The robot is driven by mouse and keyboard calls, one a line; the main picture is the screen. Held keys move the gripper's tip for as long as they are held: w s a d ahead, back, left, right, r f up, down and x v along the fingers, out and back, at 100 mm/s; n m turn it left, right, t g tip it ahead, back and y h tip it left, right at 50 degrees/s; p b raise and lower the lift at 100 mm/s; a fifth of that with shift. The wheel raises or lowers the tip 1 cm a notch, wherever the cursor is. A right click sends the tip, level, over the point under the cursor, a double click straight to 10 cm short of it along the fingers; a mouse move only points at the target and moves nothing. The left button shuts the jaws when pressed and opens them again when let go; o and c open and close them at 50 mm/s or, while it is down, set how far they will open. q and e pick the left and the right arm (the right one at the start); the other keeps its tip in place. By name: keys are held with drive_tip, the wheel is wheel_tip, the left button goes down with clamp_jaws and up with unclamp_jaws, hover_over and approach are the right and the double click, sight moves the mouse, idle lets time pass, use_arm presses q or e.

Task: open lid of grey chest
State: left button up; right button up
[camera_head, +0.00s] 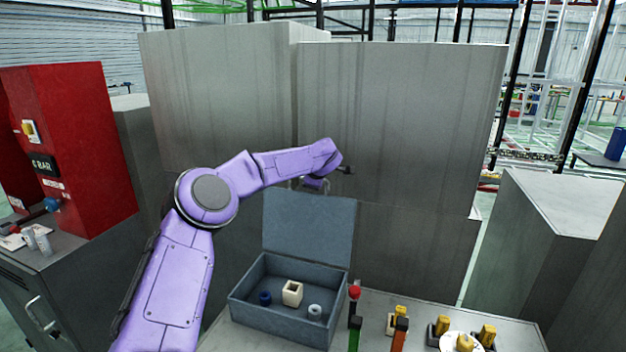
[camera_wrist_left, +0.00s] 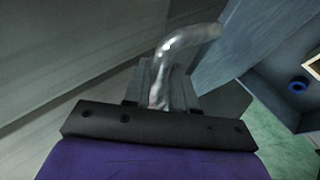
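The grey chest (camera_head: 275,322) stands on the table in the head view. Its lid (camera_head: 308,228) stands up steeply from the back edge, so the chest is open; the lid also shows in the left wrist view (camera_wrist_left: 226,50). My left gripper (camera_head: 308,185) is at the lid's top edge, mostly hidden by its wrist in the head view. In the left wrist view my gripper (camera_wrist_left: 160,85) has a shiny curved metal handle (camera_wrist_left: 185,45) between its fingers and looks shut on it. My right gripper is in neither view.
Inside the chest are a blue ring (camera_head: 265,298), a cream block (camera_head: 292,293) and a pale ring (camera_head: 315,312). Coloured-handled tools (camera_head: 355,325) and yellow parts (camera_head: 442,325) stand to its right. Tall grey cabinets (camera_head: 400,120) rise close behind; a red cabinet (camera_head: 70,140) is left.

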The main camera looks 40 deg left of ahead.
use_arm(q)
drive_tip(key=shift+o, duration=0.8)
drive_tip(key=shift+f, duration=0.2)
drive_tip(key=shift+w+a, duration=0.1)
drive_tip(key=shift+w, duration=0.1)
drive_tip(key=b+v, duration=0.4)
drive_tip(key=v, duration=0.6)
drive_tip(key=shift+s+r, duration=0.1)
drive_tip(key=shift+d, duration=0.3)
